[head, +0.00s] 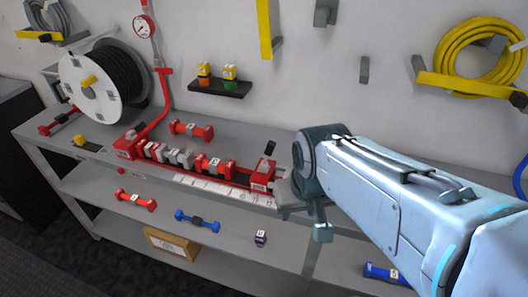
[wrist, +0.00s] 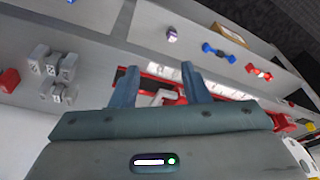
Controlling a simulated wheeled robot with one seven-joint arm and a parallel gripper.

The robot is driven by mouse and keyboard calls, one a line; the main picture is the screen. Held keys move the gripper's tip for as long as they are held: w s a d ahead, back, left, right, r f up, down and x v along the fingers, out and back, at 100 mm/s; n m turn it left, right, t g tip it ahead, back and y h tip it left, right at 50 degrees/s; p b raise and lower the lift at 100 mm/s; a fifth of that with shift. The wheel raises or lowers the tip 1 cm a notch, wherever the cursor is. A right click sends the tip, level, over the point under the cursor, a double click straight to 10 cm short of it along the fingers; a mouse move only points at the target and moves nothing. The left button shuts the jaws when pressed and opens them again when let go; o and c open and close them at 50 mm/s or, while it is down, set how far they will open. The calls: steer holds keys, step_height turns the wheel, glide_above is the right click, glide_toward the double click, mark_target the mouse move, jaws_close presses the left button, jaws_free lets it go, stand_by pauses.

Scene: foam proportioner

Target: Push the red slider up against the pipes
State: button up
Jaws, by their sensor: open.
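The red slider (head: 262,175) stands near the right end of a red fixture on the bench top, beside a white numbered scale (head: 222,190). Several grey pipe pieces (head: 172,156) and a red pipe (head: 214,165) lie in line to its left. A small gap seems to separate the red pipe and slider. My gripper (head: 303,216) is just right of the slider, fingers pointing down. In the wrist view my gripper (wrist: 161,72) is open, with red and pale parts of the fixture between and behind its fingers. I cannot tell whether it touches the slider.
A loose red pipe (head: 192,130) lies behind the fixture. The lower shelf holds a red pipe (head: 136,200), a blue pipe (head: 197,220) and a small purple-and-white block (head: 260,237). A hose reel (head: 100,82) stands at the left. Grey fittings (wrist: 50,72) show left in the wrist view.

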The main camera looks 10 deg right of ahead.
steer(key=shift+o, duration=0.2)
steer(key=o, duration=1.1)
steer(key=shift+d+f+m, duration=0.15)
steer(key=shift+f+m, duration=0.1)
steer(key=shift+m, duration=0.25)
steer(key=shift+c, duration=0.2)
steer(key=shift+o, duration=0.8)
steer(key=f+m+y, duration=0.1)
steer(key=m, duration=0.1)
steer(key=w+d+m+g+y+b, duration=0.1)
steer(key=m, duration=0.1)
steer(key=w+f+m+g+y+b, duration=0.1)
steer(key=m, duration=0.1)
steer(key=shift+d+f, duration=0.2)
steer(key=shift+f, duration=0.15)
steer(key=m+t+y+b, duration=0.3)
steer(key=m+t+y, duration=0.45)
steer(key=m, duration=0.95)
glide_toward(271, 178)
steer(key=w+f, duration=0.1)
steer(key=w+a+f+g+y+b, duration=0.1)
steer(key=w, duration=0.1)
steer(key=shift+w+a+g, duration=0.1)
steer(key=shift+a+g, duration=0.05)
steer(key=shift+g, duration=0.1)
